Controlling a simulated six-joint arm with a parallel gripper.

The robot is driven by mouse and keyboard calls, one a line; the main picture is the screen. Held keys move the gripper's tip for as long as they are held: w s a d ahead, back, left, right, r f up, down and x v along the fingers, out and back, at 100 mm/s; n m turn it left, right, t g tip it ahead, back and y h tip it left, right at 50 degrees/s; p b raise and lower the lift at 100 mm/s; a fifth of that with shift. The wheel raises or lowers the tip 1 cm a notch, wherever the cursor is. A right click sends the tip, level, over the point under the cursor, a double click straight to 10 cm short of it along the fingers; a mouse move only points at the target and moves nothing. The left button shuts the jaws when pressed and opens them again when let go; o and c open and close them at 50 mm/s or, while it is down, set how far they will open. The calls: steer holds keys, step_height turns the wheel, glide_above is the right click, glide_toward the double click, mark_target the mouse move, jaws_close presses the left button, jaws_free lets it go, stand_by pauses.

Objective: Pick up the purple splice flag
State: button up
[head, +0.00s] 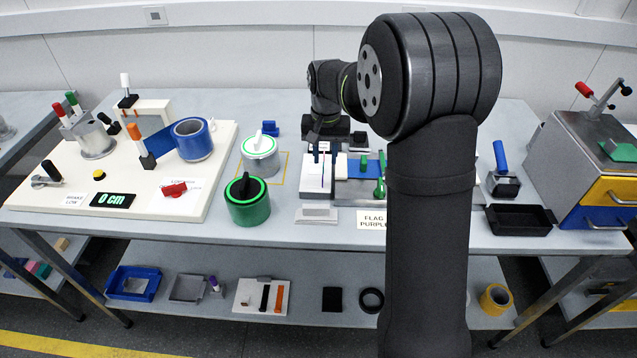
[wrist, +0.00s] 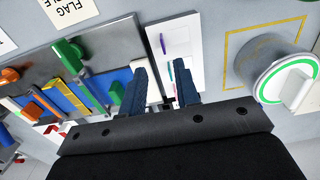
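The purple splice flag (wrist: 163,43) shows in the wrist view as a thin, short strip on a white board (wrist: 183,35). A teal strip (wrist: 171,74) lies on the same board, nearer my gripper. My gripper (wrist: 161,70) is open, its two dark blue fingers apart with nothing held between them. The purple flag appears just beyond the fingertips, in line with the gap. In the head view my gripper (head: 324,155) is over the back of the white board (head: 312,184); the flag is too small there to tell clearly.
A blue-topped fixture with green clamps (head: 379,188) stands right of the board in the head view. A white-lidded round container (head: 260,166) and a green one (head: 247,208) stand to its left. A label reading "FLAG PURPLE" (head: 372,221) is at the table's front edge.

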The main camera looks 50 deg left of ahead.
steer(key=shift+s+a+f, duration=0.1)
steer(key=shift+s+f, duration=0.1)
steer(key=shift+f, duration=1.55)
steer(key=shift+s+f, duration=0.15)
steer(key=shift+f, duration=1.6)
jaws_close()
